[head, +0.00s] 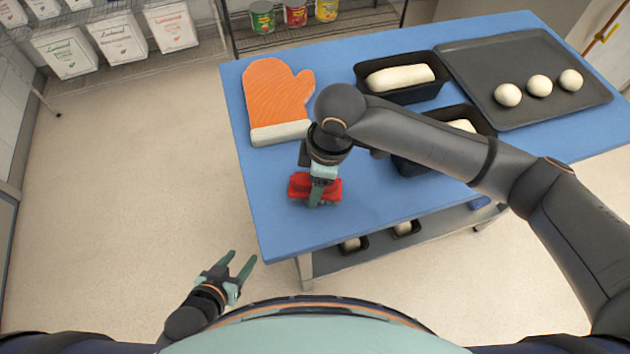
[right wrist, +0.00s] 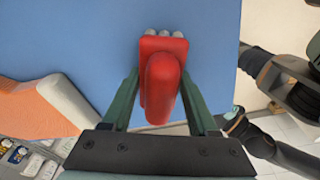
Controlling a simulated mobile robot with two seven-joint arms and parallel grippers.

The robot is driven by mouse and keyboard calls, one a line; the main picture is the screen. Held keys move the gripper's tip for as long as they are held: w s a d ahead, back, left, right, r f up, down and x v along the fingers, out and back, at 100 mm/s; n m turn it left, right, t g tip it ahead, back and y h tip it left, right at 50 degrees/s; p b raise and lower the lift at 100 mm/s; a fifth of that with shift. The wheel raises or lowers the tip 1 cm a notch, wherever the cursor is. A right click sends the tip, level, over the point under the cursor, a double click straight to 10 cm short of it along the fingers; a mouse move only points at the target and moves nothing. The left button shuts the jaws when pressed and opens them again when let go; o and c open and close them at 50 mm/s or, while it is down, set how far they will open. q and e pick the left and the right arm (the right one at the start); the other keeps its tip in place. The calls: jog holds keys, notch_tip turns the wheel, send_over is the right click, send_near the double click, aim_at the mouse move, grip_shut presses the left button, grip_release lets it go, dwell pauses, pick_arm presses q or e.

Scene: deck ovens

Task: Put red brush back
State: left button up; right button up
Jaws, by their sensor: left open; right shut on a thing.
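The red brush (head: 300,188) is at the near left part of the blue table (head: 370,200). My right gripper (head: 318,198) is shut on it from above. In the right wrist view the red brush (right wrist: 163,75) lies between the two green fingers of my right gripper (right wrist: 162,98), with pale bristle tips showing at its far end. I cannot tell whether the brush touches the tabletop or is just above it. My left gripper (head: 238,266) is open and empty, over the floor left of the table.
An orange oven mitt (head: 278,95) lies at the table's left. Two black loaf tins, one marked here (head: 415,95), hold dough; my right arm partly covers the nearer one. A dark tray (head: 560,112) with three dough balls is at right. A shelf with small tins (head: 350,246) is below.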

jog(key=o, duration=1.2)
jog(key=r, duration=0.4)
jog(key=d+r, duration=0.1)
jog(key=r, duration=0.7)
jog(key=shift+s+d+p, duration=0.1)
jog(key=shift+d+p, duration=0.25)
jog(key=shift+d, duration=0.05)
